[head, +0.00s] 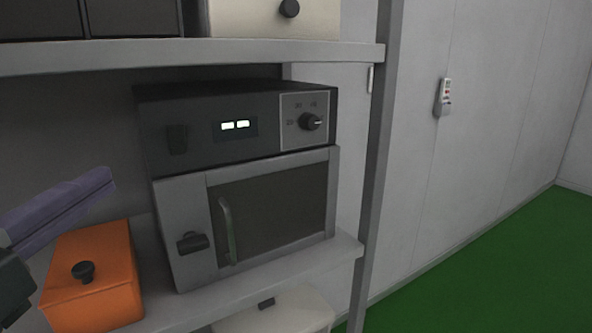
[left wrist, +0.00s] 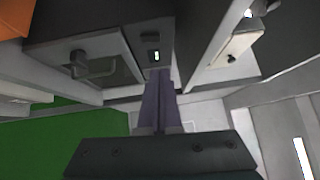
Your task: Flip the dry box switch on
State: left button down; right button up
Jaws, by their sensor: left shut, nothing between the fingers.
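The dry box (head: 250,190) stands on the middle shelf, with a dark upper panel and a grey door with a window and handle. A dark switch (head: 177,139) sits at the left of the panel, its position too dim to tell. A lit display (head: 235,126) and a round knob (head: 310,121) are to its right. My left gripper (head: 108,182) has purple fingers, shut and empty, left of the dry box and apart from it in the picture. In the left wrist view its fingers (left wrist: 158,78) point toward a dark surface with a small lit display (left wrist: 156,57). My right gripper is not in view.
An orange box (head: 115,262) with a black knob sits on the shelf (head: 190,312) below my left gripper. A cream box (head: 265,20) is on the upper shelf. A grey post (head: 376,150) stands at the right; green floor (head: 490,270) lies beyond.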

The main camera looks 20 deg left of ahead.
pick_arm(q)
jog(key=shift+w+d+f+m+h, duration=0.3)
jog(key=shift+w+d+f+m, duration=0.2)
jog(key=shift+m, duration=0.1)
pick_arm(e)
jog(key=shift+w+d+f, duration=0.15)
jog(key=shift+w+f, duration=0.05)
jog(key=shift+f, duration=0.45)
pick_arm(q)
jog(key=p, duration=0.3)
send_near(185, 130)
jog(key=w+d, duration=0.2)
jog(key=d, duration=0.1)
jog(key=shift+w+a+r, duration=0.1)
jog(key=shift+w+a, duration=1.65)
jog(key=shift+w, duration=0.1)
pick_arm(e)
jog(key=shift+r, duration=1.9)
